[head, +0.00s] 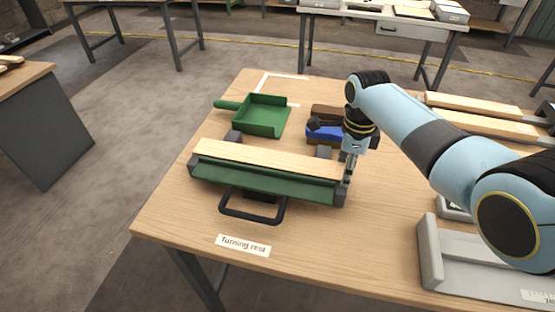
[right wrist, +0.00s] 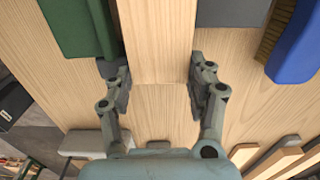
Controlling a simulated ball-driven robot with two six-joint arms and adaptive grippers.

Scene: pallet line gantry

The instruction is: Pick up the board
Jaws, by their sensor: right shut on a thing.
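The board (head: 262,158) is a pale wooden plank lying lengthwise along the turning rest (head: 262,184), which has a green face and dark end blocks. My right gripper (head: 349,172) is at the board's right end. The underside of the board is hidden. My left gripper is in neither view.
A black loop handle (head: 253,207) sticks out at the rest's front, above a "Turning rest" label (head: 243,245). A green dustpan (head: 262,114) and a blue brush (head: 325,133) lie behind. More planks (head: 480,121) and a grey tray (head: 480,266) are at right. The table's front left is clear.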

